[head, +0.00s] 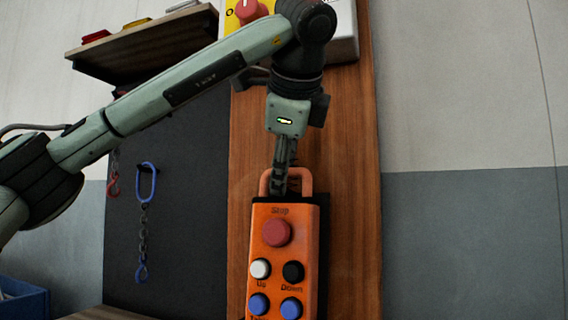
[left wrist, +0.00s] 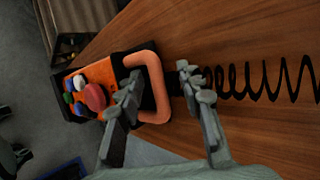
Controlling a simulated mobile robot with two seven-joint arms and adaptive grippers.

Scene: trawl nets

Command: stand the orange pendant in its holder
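The orange pendant (head: 260,222) hangs upright in front of the wooden board, with a red Stop button and white, black and blue buttons. A black part, apparently its holder (head: 323,225), shows behind it and along its right side. My left gripper (head: 280,188) points down at the pendant's loop handle (head: 305,182). In the left wrist view the pendant (left wrist: 97,73) shows its handle (left wrist: 157,85) between the two spread fingers of my left gripper (left wrist: 158,90), with gaps visible. The pendant's lower end is cut off in the head view. My right gripper is out of view.
A black coiled cable (left wrist: 262,80) runs from the handle along the wooden board (head: 350,200). A yellow-and-white box with a red knob (head: 249,10) is above. A shelf (head: 150,38) and a hanging blue hook chain (head: 143,222) are at left. The right wall is bare.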

